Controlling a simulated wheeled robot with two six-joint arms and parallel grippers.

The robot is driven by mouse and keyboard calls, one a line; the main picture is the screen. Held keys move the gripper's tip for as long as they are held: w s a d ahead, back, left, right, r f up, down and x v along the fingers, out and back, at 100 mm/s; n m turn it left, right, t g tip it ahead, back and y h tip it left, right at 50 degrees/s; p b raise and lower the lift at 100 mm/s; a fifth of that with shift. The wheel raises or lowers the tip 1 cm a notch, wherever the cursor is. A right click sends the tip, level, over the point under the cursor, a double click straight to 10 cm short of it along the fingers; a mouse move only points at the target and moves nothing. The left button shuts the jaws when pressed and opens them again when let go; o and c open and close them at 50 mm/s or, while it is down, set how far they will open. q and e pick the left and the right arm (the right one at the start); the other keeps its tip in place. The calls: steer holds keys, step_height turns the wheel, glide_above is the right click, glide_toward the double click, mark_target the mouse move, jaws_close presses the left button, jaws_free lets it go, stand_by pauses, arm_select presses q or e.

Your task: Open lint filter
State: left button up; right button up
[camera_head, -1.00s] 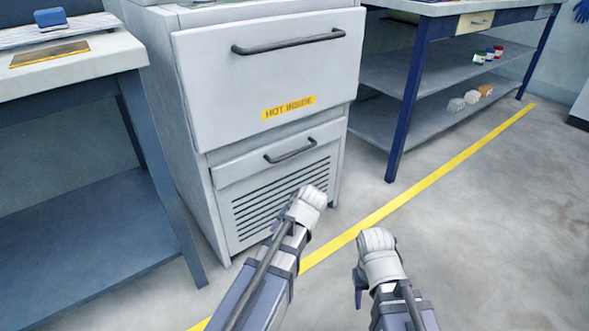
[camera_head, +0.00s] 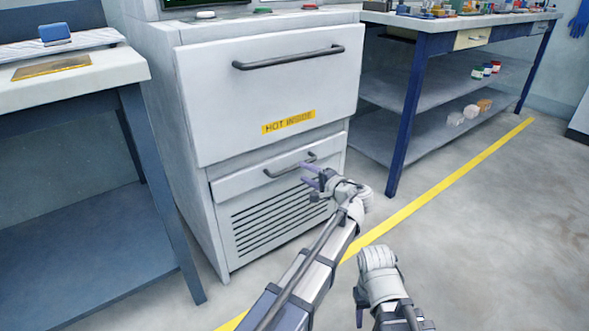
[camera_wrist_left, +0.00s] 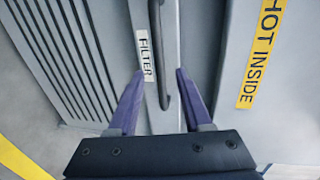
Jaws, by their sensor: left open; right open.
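The lint filter drawer (camera_head: 232,184) is a narrow light grey panel with a dark bar handle (camera_head: 284,170), between the big upper door and the slotted vent. It looks shut. My left gripper (camera_head: 308,176) is open near the right end of this handle. In the left wrist view, the open purple fingers (camera_wrist_left: 158,88) point at the handle (camera_wrist_left: 160,60), which shows between and ahead of them, beside a white "FILTER" label (camera_wrist_left: 146,56). I cannot tell whether the fingers touch it. My right gripper (camera_head: 358,300) is open and empty over the floor at the lower right.
The upper door (camera_head: 262,90) has its own handle (camera_head: 290,57) and a "HOT INSIDE" label. A grey table (camera_head: 75,80) stands left, and a blue-legged workbench (camera_head: 440,45) with shelves stands right. The floor in front is clear, with a yellow line (camera_head: 430,195).

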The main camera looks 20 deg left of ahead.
mark_target(296, 168)
arm_select(q)
steer(key=b+x, duration=0.1)
steer(key=x, duration=0.5)
steer(key=shift+w+a, duration=0.15)
steer(key=shift+a, duration=0.05)
steer(key=shift+c, duration=0.2)
jaws_close()
stand_by(1.1)
